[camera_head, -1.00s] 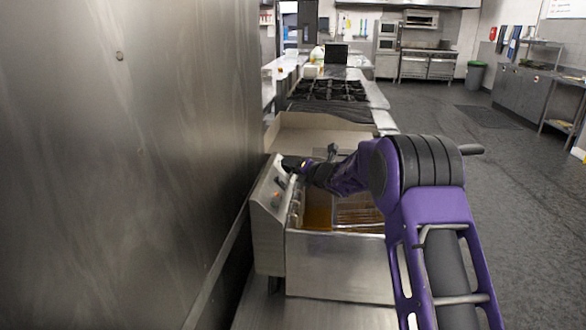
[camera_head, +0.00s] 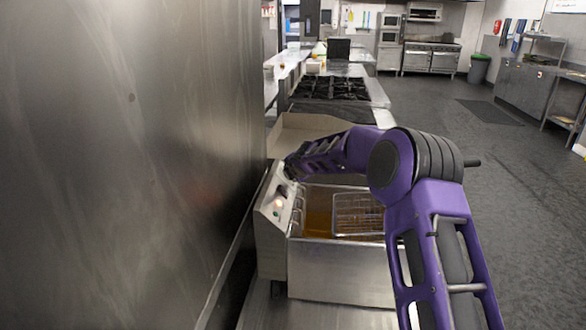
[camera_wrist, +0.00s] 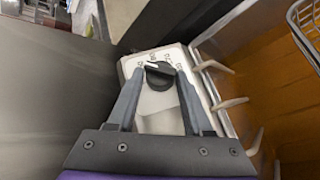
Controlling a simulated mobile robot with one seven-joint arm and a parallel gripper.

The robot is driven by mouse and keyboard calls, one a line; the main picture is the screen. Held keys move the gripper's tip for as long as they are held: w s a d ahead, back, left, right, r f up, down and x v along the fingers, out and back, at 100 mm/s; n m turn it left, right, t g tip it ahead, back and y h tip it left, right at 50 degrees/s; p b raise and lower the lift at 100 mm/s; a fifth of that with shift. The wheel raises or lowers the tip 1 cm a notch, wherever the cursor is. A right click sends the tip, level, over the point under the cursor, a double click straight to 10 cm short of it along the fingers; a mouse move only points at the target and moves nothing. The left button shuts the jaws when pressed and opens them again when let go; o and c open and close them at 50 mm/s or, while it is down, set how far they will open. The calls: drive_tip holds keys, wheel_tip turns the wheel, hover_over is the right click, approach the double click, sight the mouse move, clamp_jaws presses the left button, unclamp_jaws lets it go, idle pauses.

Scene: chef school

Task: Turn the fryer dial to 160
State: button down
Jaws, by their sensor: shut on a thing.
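The fryer dial (camera_wrist: 161,76) is a round black knob with a white pointer line, on the pale control panel (camera_wrist: 158,120) in the wrist view. My gripper (camera_wrist: 161,75) is shut on the dial, one finger on each side. The pointer aims toward the upper left of that view. Marks surround the knob, but they are too small to read surely. In the head view, my gripper (camera_head: 291,170) is at the top of the fryer's sloped panel (camera_head: 268,222), and the dial cannot be made out there. A small light (camera_head: 278,204) glows on the panel.
The steel fryer (camera_head: 340,270) holds brown oil and a wire basket (camera_head: 357,214) right of the panel. A tall steel wall (camera_head: 130,160) stands close on the left. A black-grated stove (camera_head: 330,88) is beyond the fryer. The floor at right is open.

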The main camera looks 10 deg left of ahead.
drive_tip(key=m, duration=0.1)
drive_tip(key=m+g+h, duration=0.2)
drive_tip(key=shift+w+a+r, duration=0.15)
drive_tip(key=shift+a, duration=0.1)
drive_tip(key=shift+m+g+h, duration=0.3)
drive_tip(key=shift+m+g, duration=0.2)
drive_tip(key=shift+w+m+g+h, duration=0.1)
drive_tip(key=shift+m+g+h, duration=0.2)
drive_tip(key=shift+m+g, duration=0.1)
drive_tip(key=shift+c, duration=1.8)
unclamp_jaws()
drive_tip(key=shift+r, duration=0.1)
drive_tip(key=shift+r, duration=0.15)
drive_tip(key=shift+r, duration=0.25)
drive_tip(key=v, duration=1.6)
drive_tip(key=shift+s+r, duration=0.25)
drive_tip(key=shift+s, duration=0.1)
